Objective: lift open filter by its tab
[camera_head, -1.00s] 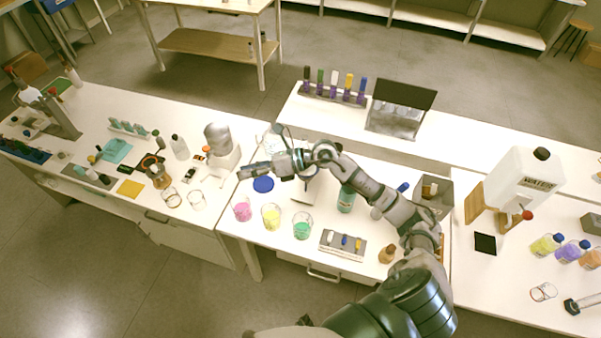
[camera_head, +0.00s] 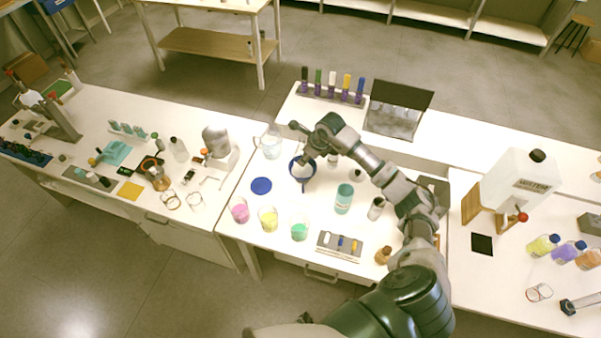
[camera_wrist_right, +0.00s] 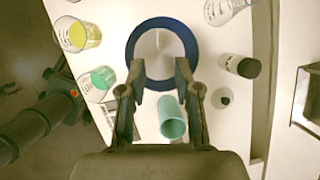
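The filter is a round white piece in a dark blue ring (camera_wrist_right: 132,45), seen from above in the right wrist view. In the head view its blue-rimmed top (camera_head: 303,178) shows just left of my right forearm, with a short blue strip hanging at its near side. A thin pale upright line crosses the white inside; I cannot tell if it is the tab. My right gripper (camera_wrist_right: 160,72) is open, its two fingertips apart over the near part of the ring, with nothing between them. Contact cannot be told. My left gripper is not in view.
Beakers with pink (camera_head: 239,211), yellow (camera_head: 268,219) and green (camera_head: 299,231) liquid stand in front.

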